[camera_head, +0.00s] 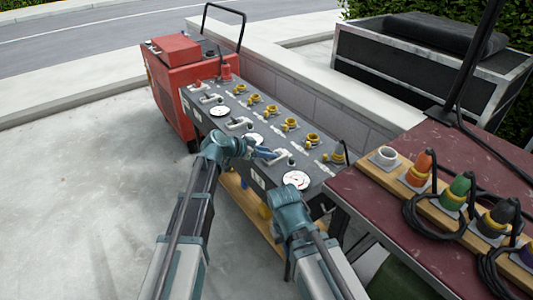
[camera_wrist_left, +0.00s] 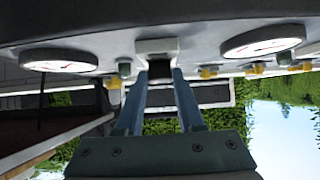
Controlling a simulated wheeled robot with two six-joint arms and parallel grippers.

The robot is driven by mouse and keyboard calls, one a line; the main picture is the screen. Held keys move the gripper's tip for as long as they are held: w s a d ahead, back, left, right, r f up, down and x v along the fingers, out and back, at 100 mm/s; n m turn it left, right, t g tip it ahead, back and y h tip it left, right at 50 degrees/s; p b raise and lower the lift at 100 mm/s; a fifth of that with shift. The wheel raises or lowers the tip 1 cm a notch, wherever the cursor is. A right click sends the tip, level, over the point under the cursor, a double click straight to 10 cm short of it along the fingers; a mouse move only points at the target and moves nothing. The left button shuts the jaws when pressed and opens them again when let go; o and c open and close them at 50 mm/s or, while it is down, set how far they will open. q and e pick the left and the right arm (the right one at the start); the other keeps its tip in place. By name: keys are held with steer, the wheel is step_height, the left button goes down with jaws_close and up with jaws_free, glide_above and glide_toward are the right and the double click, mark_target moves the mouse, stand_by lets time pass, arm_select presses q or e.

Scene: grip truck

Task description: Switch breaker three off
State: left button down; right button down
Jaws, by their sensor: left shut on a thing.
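The breaker numbers are too small to read.
A red generator (camera_head: 180,62) stands at the panel's far end. A dark red table (camera_head: 455,155) at the right holds coloured plugs (camera_head: 458,190) with black cables on a wooden strip. A low wall (camera_head: 330,90) runs behind. Pavement at the left is clear.

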arm_select(q)
steer(key=c, duration=0.5)
jaws_free()
steer(key=shift+p+v, duration=3.75)
steer(key=shift+v, duration=3.1)
